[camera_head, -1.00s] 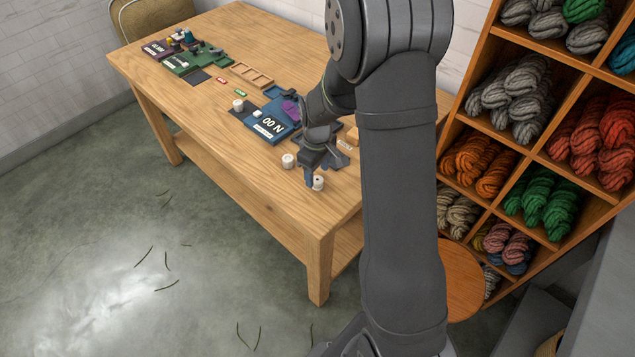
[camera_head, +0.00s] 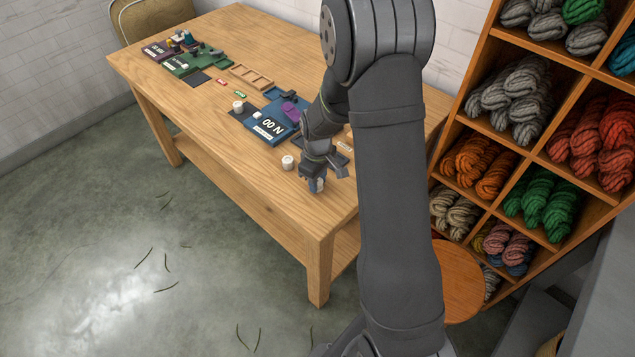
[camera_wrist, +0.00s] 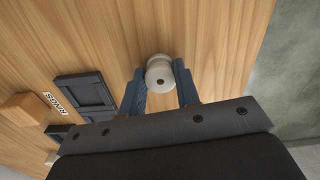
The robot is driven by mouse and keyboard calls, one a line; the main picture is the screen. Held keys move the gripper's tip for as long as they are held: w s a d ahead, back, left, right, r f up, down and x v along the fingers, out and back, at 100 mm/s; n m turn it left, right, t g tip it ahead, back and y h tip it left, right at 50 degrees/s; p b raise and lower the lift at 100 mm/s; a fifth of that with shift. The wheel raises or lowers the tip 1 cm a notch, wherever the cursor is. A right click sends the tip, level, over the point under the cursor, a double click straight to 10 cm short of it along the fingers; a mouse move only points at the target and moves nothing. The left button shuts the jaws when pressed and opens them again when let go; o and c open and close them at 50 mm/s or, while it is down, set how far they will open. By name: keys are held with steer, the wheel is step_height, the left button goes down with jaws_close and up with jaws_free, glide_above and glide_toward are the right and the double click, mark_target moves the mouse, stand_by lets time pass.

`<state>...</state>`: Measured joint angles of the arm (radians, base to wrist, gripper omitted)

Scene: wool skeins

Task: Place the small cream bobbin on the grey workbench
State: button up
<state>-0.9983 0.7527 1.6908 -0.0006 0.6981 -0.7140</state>
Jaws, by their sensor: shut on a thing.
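My gripper (camera_head: 315,184) is low over the near end of the wooden table. Its two blue fingers are shut on a cream bobbin (camera_wrist: 160,72), one on either side of it, in the wrist view. A third (camera_head: 239,106) stands farther back on a dark mat. The table top (camera_head: 262,195) is light wood, and no bench is clearly recognisable as the grey workbench.
A blue board marked "NOO" (camera_head: 268,129) and a purple thing (camera_head: 290,110) lie behind my gripper. A wooden tray (camera_head: 251,75) and a green board (camera_head: 192,64) are farther back. Shelves of wool skeins (camera_head: 535,130) and a round stool (camera_head: 458,280) stand at right.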

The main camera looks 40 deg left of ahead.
mark_target(322, 182)
steer(key=shift+r, duration=0.1)
steer(key=shift+r, duration=0.55)
steer(key=r, duration=0.2)
steer(key=d+r, duration=0.1)
steer(key=shift+w+d+r, duration=0.1)
steer(key=shift+w+r, duration=0.2)
steer(key=shift+r, duration=0.05)
steer(key=w+d+r, duration=0.4)
steer(key=d+r, duration=0.2)
steer(key=d, duration=0.4)
steer(key=w+d+f+m, duration=0.4)
steer(key=w+d+m, duration=0.1)
steer(key=d, duration=0.5)
steer(key=w+d+f+m, duration=0.4)
steer(key=w+d+m, duration=0.2)
steer(key=d+m, duration=0.2)
steer(key=w+d+f+m, duration=0.4)
steer(key=w+d+m, duration=0.2)
steer(key=d, duration=0.7)
steer(key=shift+f+m, duration=0.2)
steer(key=shift+m, duration=0.1)
steer(key=shift+a, duration=0.1)
